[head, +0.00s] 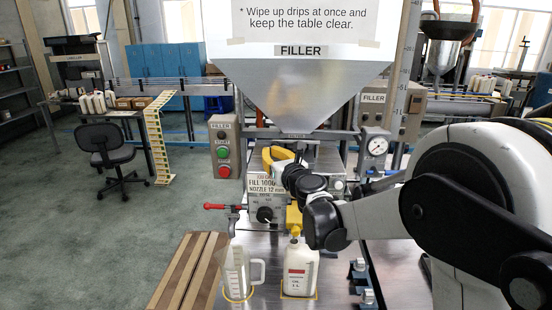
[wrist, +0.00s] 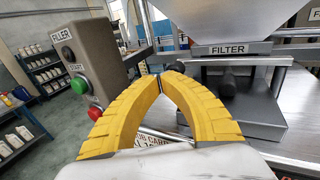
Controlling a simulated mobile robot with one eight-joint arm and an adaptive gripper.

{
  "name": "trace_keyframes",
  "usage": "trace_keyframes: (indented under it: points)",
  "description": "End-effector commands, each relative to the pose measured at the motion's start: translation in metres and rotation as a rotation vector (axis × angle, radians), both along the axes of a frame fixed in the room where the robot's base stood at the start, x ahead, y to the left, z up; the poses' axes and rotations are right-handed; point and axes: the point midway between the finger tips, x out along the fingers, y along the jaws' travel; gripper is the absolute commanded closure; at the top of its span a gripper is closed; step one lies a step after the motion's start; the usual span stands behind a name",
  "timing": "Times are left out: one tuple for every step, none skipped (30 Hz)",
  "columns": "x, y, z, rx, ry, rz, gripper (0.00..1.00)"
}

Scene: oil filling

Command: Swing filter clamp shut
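The filter unit, with a FILTER label (wrist: 228,49), sits under the hopper in the wrist view. A dark block (wrist: 238,115) with a dark round knob (wrist: 228,82) is below the label, right of my fingertips. I cannot tell for sure which part is the clamp or how far it stands open. My gripper (wrist: 161,74) has yellow fingers curving together, their tips almost meeting. A small dark part shows just behind the right tip; no held thing is clear. In the head view my gripper (head: 275,157) is below the hopper, and my wrist hides part of the filter.
The grey control box (wrist: 90,62) with green and red buttons stands close left of my fingers. A steel hopper (head: 300,88) hangs above. A clear jug (head: 235,270) and a white bottle (head: 299,270) stand on the table below. A pressure gauge (head: 377,146) is at right.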

Motion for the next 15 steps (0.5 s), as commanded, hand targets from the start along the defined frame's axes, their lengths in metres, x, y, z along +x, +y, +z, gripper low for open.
trace_keyframes:
  points:
    - [0.003,0.001,-0.001,0.0,0.0,0.0,1.0]
    - [0.005,0.001,-0.001,0.0,0.0,0.0,1.0]
    - [0.007,0.002,-0.001,0.0,0.0,0.0,1.0]
    - [0.008,0.002,-0.001,0.0,0.0,0.0,1.0]
    - [0.009,0.003,0.0,0.0,0.0,0.0,1.0]
    - [0.01,0.003,0.0,0.0,0.0,0.0,1.0]
    - [0.011,0.003,0.0,0.0,0.0,0.0,1.0]
    - [0.012,0.003,0.0,0.0,0.0,0.0,1.0]
    - [0.012,0.003,0.0,0.0,0.0,0.0,1.0]
    - [0.013,0.004,0.0,0.0,0.0,0.0,1.0]
    - [0.013,0.004,0.0,0.0,0.0,0.0,1.0]
    - [0.013,0.004,0.0,0.0,0.0,0.0,1.0]
    - [0.014,0.004,0.0,0.0,0.0,0.0,1.0]
    - [0.014,0.004,0.0,0.0,0.0,0.0,1.0]
    - [0.014,0.004,0.0,0.0,0.0,0.0,1.0]
